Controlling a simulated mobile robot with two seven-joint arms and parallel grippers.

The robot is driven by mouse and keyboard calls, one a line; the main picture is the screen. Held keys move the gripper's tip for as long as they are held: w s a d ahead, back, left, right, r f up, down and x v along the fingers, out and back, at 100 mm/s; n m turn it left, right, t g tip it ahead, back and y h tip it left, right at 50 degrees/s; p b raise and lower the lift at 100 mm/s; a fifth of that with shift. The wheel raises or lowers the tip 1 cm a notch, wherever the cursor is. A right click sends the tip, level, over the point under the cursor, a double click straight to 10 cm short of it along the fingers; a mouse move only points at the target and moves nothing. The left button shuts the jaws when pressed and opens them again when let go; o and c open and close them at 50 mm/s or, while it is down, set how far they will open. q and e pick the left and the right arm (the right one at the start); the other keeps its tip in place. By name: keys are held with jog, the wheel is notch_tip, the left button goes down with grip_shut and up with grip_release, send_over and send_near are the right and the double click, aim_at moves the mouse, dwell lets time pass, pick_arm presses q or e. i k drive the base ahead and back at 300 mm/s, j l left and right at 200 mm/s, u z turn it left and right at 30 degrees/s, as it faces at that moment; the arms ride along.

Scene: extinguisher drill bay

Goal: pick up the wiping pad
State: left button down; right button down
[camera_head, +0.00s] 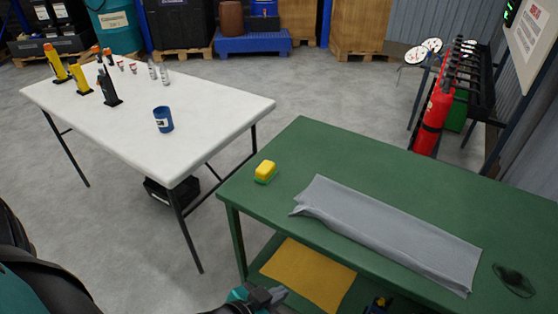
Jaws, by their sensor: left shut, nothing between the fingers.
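The wiping pad (265,172), a small yellow block with a green underside, lies on the green table (330,150) near its left corner. My left gripper (278,293) is at the bottom edge of the view, shut and empty. In the picture it is well below the pad and apart from it. My right gripper is not in view.
A folded grey cloth (390,232) covers much of the green table, right of the pad. A dark flat item (514,279) lies at the right. A yellow cloth (308,273) is on the lower shelf. A white table (210,108) with a blue mug (163,119) stands left.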

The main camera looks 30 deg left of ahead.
aim_at(266, 171)
jog(key=j+u, duration=0.15)
jog(key=u, duration=0.3)
jog(key=j+u, duration=0.15)
jog(key=u, duration=0.25)
jog(key=k, duration=0.05)
